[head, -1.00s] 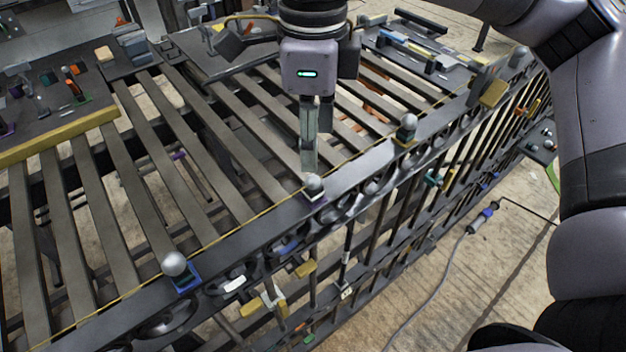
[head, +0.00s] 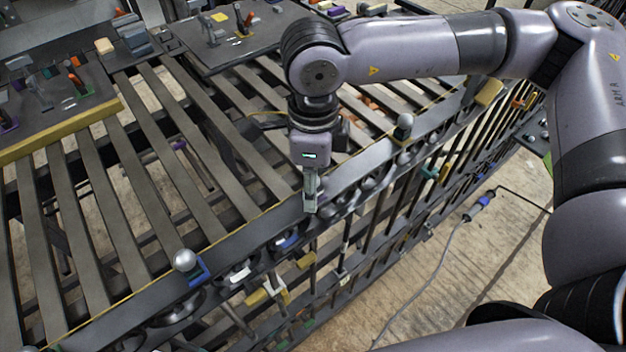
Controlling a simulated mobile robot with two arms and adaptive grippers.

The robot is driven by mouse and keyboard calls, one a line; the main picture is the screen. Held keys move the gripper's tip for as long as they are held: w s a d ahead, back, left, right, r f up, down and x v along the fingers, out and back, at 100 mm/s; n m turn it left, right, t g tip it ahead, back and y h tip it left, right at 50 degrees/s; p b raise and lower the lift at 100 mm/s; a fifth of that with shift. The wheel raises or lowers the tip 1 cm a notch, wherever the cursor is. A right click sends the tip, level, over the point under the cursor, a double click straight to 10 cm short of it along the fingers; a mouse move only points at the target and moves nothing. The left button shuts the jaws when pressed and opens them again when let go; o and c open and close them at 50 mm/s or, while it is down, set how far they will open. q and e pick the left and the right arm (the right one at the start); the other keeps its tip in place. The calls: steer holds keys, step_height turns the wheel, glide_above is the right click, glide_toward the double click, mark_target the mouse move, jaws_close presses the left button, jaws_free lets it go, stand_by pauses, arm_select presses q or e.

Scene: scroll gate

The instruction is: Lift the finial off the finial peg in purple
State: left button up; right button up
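My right gripper (head: 310,208) points straight down at the middle of the gate's top rail (head: 250,232). Its fingers are seen edge-on, so the gap between them does not show. The finial and its purple peg are hidden behind the fingers; whether the fingers touch the finial cannot be told. Two other round silver finials show on the rail: one at a blue peg mount (head: 199,272), its ball (head: 185,260) at the lower left, and one with a yellow mount, its ball (head: 405,121) to the right. My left gripper is not in view.
Slatted bars (head: 150,190) lie behind the rail, with open gaps between them. A dark board with tools (head: 55,95) is at the left, another dark panel (head: 225,40) at the back. A cable with a blue connector (head: 484,200) lies on the floor at right.

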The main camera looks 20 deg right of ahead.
steer(key=shift+c, duration=0.5)
jaws_close()
